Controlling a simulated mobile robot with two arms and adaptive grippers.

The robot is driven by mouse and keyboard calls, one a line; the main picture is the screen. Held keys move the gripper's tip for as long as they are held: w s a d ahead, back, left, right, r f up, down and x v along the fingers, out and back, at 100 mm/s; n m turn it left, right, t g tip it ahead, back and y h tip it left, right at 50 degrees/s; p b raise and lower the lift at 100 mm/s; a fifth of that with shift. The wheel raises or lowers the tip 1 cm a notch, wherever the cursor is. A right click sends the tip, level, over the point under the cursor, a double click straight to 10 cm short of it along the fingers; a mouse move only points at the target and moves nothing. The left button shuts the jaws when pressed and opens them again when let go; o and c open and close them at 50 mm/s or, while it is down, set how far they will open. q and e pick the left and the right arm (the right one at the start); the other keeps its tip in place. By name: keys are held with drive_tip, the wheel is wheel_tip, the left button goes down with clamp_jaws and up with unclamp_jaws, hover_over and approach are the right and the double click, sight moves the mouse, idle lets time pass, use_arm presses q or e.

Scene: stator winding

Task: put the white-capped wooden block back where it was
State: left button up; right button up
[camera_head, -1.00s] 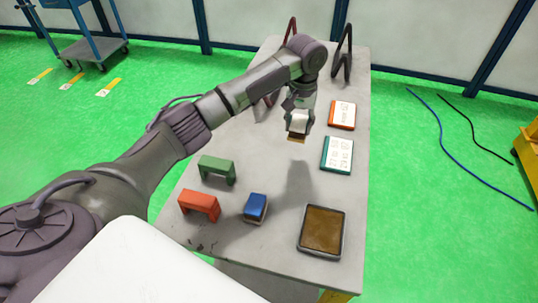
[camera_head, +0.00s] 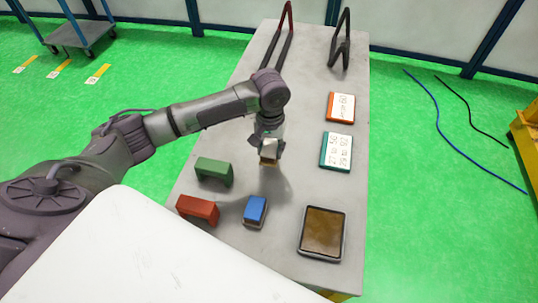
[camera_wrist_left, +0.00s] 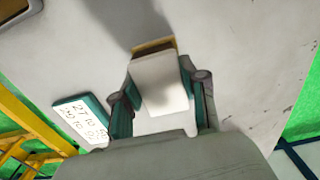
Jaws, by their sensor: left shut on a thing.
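The white-capped wooden block (camera_head: 269,153) is held in my left gripper (camera_head: 269,147), over the middle of the table. In the left wrist view the block (camera_wrist_left: 158,84) shows its white cap between the two fingers, with a strip of wood at its far edge. The left gripper (camera_wrist_left: 160,100) is shut on it. A shadow falls on the table by the block, and the block seems to be above the surface; the exact gap is hard to tell. My right gripper is not in view.
A green bracket (camera_head: 214,171), a red bracket (camera_head: 197,209) and a blue block (camera_head: 255,210) stand at the near left. A brown-filled tray (camera_head: 322,233) lies near right. A teal-edged card (camera_head: 337,151) and an orange-edged card (camera_head: 340,107) lie at the right. Two frames (camera_head: 341,45) stand at the back.

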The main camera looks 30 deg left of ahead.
sight(269, 159)
use_arm(q)
drive_tip(key=shift+s+f, duration=0.15)
drive_tip(key=shift+s, duration=0.05)
drive_tip(key=shift+f+p, duration=0.3)
drive_tip(key=shift+f, duration=1.75)
drive_tip(key=o, duration=1)
wheel_tip(269, 159, up, 12)
drive_tip(key=shift+r+b, duration=0.1)
drive_tip(key=shift+b, duration=0.2)
